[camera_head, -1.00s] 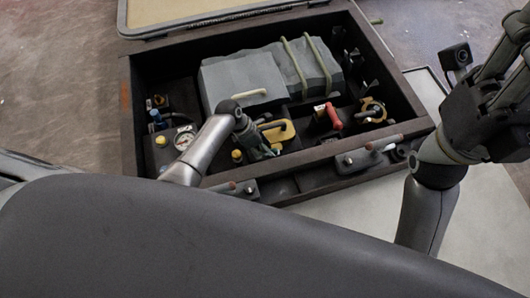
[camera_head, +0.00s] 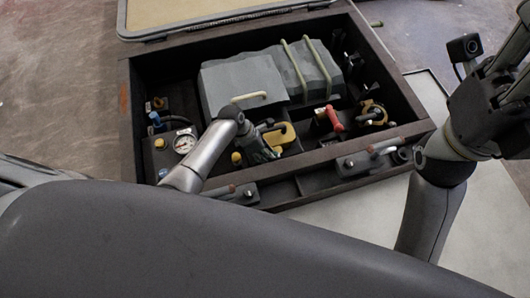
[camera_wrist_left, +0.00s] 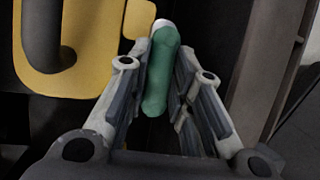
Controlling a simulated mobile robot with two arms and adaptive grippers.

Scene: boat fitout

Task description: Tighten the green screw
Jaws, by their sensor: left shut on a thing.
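The green screw shows in the left wrist view as a rounded, elongated green piece with a pale tip (camera_wrist_left: 160,70). It lies between the two fingers of my left gripper (camera_wrist_left: 158,88), which are closed on its sides. In the head view, my left gripper (camera_head: 263,150) reaches down into the front part of the dark case (camera_head: 131,135), beside a yellow bracket (camera_head: 281,133). The green screw is mostly hidden there by the gripper. My right gripper (camera_head: 505,85) is at the right edge, outside the case, and its fingers cannot be made out clearly.
Inside the case are a grey block with straps (camera_head: 240,80), a pressure gauge (camera_head: 184,143), a yellow knob (camera_head: 237,157), a red handle (camera_head: 334,117) and a brass ring (camera_head: 374,112). A latch with a pale handle (camera_head: 384,147) is on the front wall.

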